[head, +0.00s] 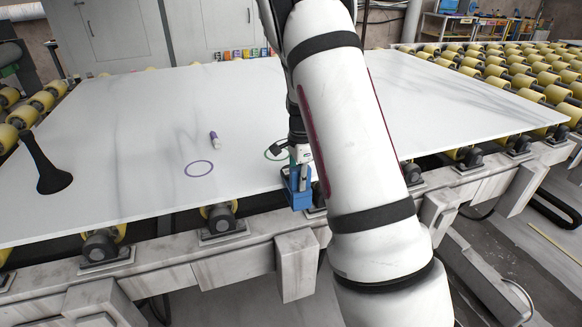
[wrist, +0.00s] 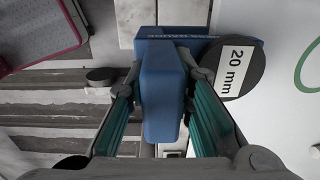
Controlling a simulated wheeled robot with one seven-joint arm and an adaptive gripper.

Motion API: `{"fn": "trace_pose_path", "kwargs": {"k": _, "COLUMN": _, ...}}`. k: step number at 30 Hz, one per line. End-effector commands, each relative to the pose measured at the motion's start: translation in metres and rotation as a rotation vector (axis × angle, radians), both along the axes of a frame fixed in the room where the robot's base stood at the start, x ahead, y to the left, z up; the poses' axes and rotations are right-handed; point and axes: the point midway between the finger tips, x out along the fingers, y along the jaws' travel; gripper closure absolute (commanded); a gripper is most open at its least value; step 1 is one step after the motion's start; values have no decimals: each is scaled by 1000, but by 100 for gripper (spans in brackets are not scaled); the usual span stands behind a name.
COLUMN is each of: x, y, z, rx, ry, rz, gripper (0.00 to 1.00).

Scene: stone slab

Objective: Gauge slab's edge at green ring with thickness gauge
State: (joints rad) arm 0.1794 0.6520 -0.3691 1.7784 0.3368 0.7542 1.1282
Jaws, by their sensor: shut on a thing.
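The white slab (head: 120,120) lies flat on rollers. The green ring (head: 272,156) is drawn near its front edge, partly hidden by my arm; part of it shows at right in the wrist view (wrist: 301,70). My gripper (wrist: 165,95) is shut on the blue thickness gauge (wrist: 163,90), one finger on each side of the body. The gauge's round dark dial reads "20 mm" (wrist: 237,66). In the head view the gauge (head: 298,192) is at the slab's front edge, just in front of the green ring. I cannot tell whether its jaws straddle the edge.
A purple ring (head: 199,168) and a purple-and-white marker (head: 214,140) are on the slab left of the gauge. A black flared object (head: 48,170) stands at the slab's left. Yellow rollers (head: 530,80) extend at right. A concrete frame (head: 200,256) runs below the front edge.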

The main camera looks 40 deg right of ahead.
Motion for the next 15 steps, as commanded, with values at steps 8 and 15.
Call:
{"fn": "trace_pose_path", "kwargs": {"k": 8, "x": -14, "y": 4, "z": 2, "rx": -1, "ry": -2, "rz": 0, "gripper": 100}}
{"fn": "trace_pose_path", "kwargs": {"k": 15, "x": -26, "y": 8, "z": 1, "rx": -1, "ry": -2, "rz": -1, "gripper": 100}}
